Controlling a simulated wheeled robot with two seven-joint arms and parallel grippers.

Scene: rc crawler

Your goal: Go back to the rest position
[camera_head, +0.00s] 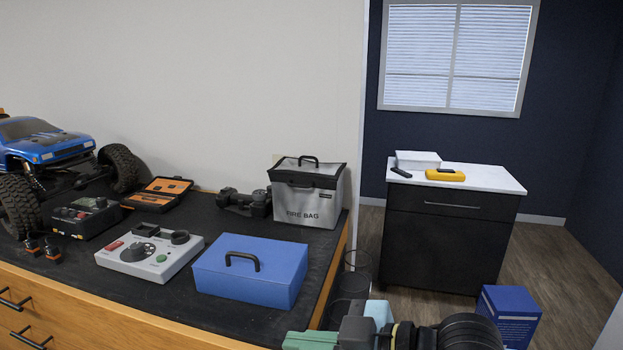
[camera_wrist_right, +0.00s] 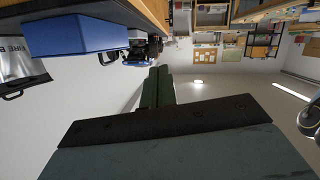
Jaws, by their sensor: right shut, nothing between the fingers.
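My right gripper (camera_head: 300,341) shows at the bottom of the head view, its green fingers pointing left, low beside the right end of the workbench (camera_head: 180,212). In the right wrist view its two green fingers (camera_wrist_right: 158,78) lie together, shut, with nothing between them. It is apart from the blue box (camera_head: 250,272), which sits on the bench; the box also shows in the wrist view (camera_wrist_right: 75,36). My left gripper is in neither view.
The bench also holds a grey fire bag (camera_head: 308,192), a grey control unit (camera_head: 150,252), a dark charger (camera_head: 85,217), an orange tool case (camera_head: 158,192) and a blue crawler (camera_head: 45,142). A dark cabinet (camera_head: 440,240) and blue carton (camera_head: 508,315) stand right.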

